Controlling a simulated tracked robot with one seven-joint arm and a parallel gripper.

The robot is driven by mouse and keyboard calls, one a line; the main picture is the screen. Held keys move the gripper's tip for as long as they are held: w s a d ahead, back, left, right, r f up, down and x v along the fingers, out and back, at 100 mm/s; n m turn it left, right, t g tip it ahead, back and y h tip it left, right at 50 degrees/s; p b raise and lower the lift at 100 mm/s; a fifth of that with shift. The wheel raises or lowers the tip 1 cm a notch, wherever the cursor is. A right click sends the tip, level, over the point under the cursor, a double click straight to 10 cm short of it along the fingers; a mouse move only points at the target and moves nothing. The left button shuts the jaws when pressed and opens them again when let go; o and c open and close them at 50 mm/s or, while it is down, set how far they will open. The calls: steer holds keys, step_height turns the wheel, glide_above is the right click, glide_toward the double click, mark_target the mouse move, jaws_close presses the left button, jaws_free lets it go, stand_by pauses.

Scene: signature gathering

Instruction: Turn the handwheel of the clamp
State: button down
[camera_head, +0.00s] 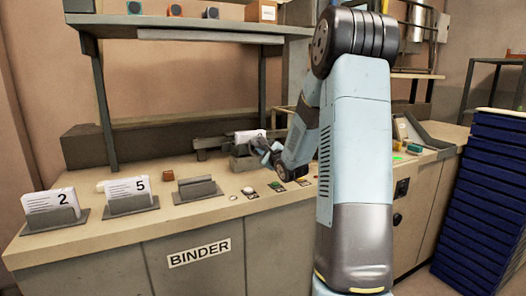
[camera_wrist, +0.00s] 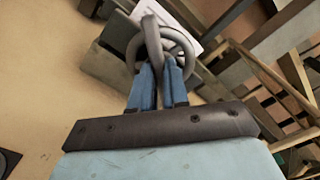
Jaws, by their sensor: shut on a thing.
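The clamp (camera_head: 240,163) stands at the back of the bench, left of my arm, with white paper (camera_head: 247,136) at it. Its grey handwheel (camera_wrist: 189,44) is a round ring in the upper middle of the wrist view. My gripper (camera_wrist: 160,72) has its two blue fingers shut on the handwheel, with a grey bar of the wheel between them. In the head view my gripper (camera_head: 268,154) is small, at the clamp, and its grip is hard to make out. The white paper (camera_wrist: 196,18) also shows behind the wheel in the wrist view.
Holders with papers marked 2 (camera_head: 52,203) and 5 (camera_head: 128,190) stand on the left of the bench, beside an empty holder (camera_head: 196,186). Small coloured buttons (camera_head: 277,187) lie in front of the clamp. A shelf (camera_head: 180,25) overhangs the back. Blue stacked crates (camera_head: 492,190) stand at right.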

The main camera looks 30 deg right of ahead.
steer(key=shift+a+f+n, duration=0.1)
steer(key=shift+n, duration=0.2)
steer(key=shift+s+f+n, duration=0.1)
steer(key=shift+f+n, duration=0.05)
steer(key=shift+n, duration=2.35)
steer(key=shift+w+f+n, duration=0.1)
steer(key=shift+f+n, duration=0.1)
steer(key=shift+n, duration=2.3)
steer(key=shift+s+f+n, duration=0.1)
steer(key=shift+f+n, duration=0.05)
steer(key=shift+n, duration=2.35)
steer(key=c, duration=1.1)
jaws_free()
steer(key=shift+r, duration=0.15)
